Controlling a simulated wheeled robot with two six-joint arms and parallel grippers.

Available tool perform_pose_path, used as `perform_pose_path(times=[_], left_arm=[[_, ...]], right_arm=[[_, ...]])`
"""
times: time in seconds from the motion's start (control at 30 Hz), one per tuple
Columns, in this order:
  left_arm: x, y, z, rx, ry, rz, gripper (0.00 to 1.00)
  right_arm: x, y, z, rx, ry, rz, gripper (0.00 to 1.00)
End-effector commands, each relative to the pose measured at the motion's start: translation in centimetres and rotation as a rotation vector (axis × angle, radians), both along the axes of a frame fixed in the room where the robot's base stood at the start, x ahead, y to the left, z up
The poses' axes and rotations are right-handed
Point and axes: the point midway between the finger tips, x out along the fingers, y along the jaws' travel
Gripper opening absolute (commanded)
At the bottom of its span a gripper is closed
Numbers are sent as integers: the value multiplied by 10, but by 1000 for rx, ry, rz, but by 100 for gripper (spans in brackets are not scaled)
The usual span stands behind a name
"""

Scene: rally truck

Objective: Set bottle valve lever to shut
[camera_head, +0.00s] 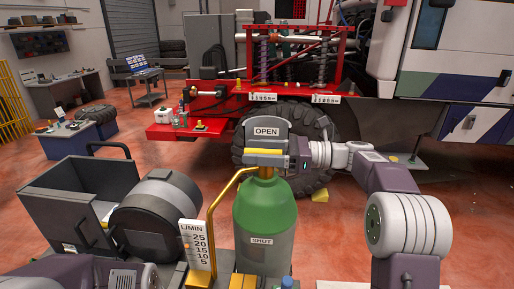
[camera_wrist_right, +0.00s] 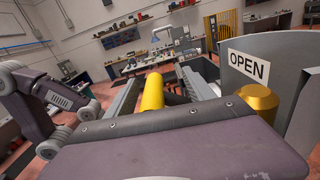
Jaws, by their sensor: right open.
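The green bottle (camera_head: 264,215) stands upright in the head view, with a brass valve (camera_head: 266,173) on top. A plate marked OPEN (camera_head: 266,132) is behind the valve; a SHUT label (camera_head: 262,240) is low on the bottle's front. The yellow lever (camera_head: 263,151) lies across, near the OPEN plate. My right gripper (camera_head: 268,159) comes in from the right at the lever. In the right wrist view the yellow lever (camera_wrist_right: 152,92) lies between its open fingers; contact cannot be told. The OPEN plate also shows there (camera_wrist_right: 248,66). My left gripper is out of view.
A yellow bent pipe (camera_head: 214,215) and a flow scale (camera_head: 198,247) stand left of the bottle. A dark drum (camera_head: 158,215) and grey box (camera_head: 85,190) are farther left. The truck's tyre (camera_head: 310,145) and red frame (camera_head: 195,130) are behind.

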Motion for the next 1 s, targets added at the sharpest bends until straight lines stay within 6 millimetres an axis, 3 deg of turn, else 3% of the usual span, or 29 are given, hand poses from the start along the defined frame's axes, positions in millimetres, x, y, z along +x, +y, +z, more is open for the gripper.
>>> perform_pose_path(times=[0.17,0.3,0.37,0.4,0.73,1.0], left_arm=[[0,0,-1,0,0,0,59],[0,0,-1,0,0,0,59],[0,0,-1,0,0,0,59],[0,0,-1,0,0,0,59],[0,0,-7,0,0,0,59],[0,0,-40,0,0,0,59]], right_arm=[[0,0,-1,0,0,0,59],[0,0,-1,0,0,0,20],[0,-1,-1,-1,0,-1,4],[0,-1,-1,-1,1,-1,0],[-1,0,-7,-7,-18,-1,0],[-10,1,-26,-37,-160,1,0]])
